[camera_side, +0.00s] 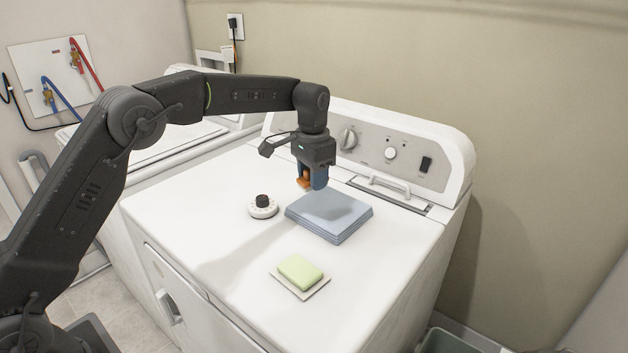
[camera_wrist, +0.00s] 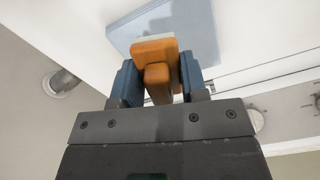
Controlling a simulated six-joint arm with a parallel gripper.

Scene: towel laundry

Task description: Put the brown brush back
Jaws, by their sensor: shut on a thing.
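The brown brush (camera_side: 304,181) looks orange-brown and is held between the blue fingers of my gripper (camera_side: 313,182). In the wrist view the brush (camera_wrist: 153,50) has a block-shaped body, a stubby handle between the two fingers, and a pale strip on its far side. My gripper (camera_wrist: 159,82) is shut on the handle. It hangs in the air above the back-left part of the folded blue towels (camera_side: 328,214), clear of them in the side view. The towels also show beyond the brush in the wrist view (camera_wrist: 196,22).
A white timer with a black knob (camera_side: 263,207) stands left of the towels. A green soap bar (camera_side: 300,270) lies on a pale dish (camera_side: 319,291) in front. A raised control panel (camera_side: 440,158) and a lid handle (camera_side: 390,186) are behind. The white top's front left is clear.

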